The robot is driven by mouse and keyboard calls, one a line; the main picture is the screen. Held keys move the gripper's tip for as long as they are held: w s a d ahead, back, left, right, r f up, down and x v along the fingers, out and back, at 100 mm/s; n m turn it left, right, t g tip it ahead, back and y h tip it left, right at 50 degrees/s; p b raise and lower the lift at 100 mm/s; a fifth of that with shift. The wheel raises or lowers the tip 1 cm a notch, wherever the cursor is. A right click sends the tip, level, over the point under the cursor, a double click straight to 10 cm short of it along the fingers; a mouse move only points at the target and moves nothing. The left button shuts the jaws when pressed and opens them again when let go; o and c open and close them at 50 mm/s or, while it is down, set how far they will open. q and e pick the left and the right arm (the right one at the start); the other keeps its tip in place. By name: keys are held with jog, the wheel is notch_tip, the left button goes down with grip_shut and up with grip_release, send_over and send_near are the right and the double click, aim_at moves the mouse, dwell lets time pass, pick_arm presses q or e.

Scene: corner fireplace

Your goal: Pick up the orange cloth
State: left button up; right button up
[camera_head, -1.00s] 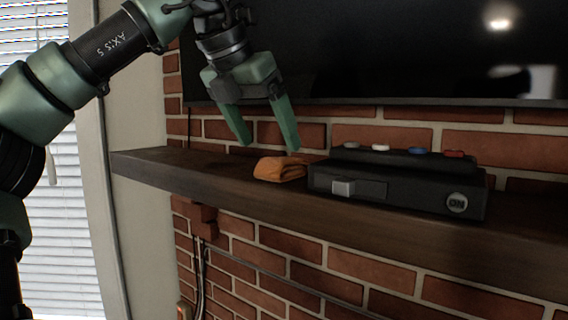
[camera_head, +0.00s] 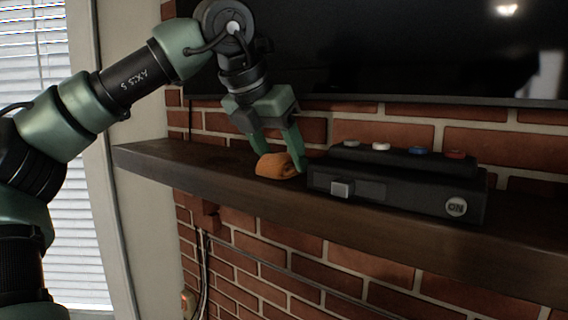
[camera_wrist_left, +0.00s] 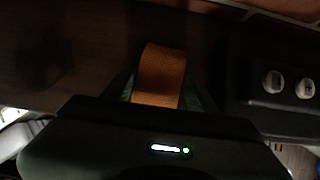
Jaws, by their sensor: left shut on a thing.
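The orange cloth (camera_head: 275,166) is a small folded bundle on the dark wooden mantel shelf. It also shows in the left wrist view (camera_wrist_left: 160,76), between the fingers. My left gripper (camera_head: 279,160) points down at the cloth, with its green fingers on either side of it. The fingers are shut on the cloth, which still appears to rest on the shelf. The lower part of the far finger is partly hidden behind the cloth. My right gripper is not in view.
A black box (camera_head: 400,186) with colored buttons and an "ON" button stands on the mantel (camera_head: 160,165) just right of the cloth. A dark screen (camera_head: 400,50) hangs on the brick wall behind. The mantel left of the cloth is clear.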

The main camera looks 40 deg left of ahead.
aim_at(281, 154)
pick_arm(q)
jog(key=shift+w+a+r, duration=0.1)
jog(key=shift+r, duration=0.4)
notch_tip(281, 154, up, 9)
jog(key=shift+f+b, duration=0.1)
jog(key=shift+b, duration=0.35)
jog(key=o, duration=0.5)
jog(key=c, duration=0.4)
jog(key=shift+o, duration=0.2)
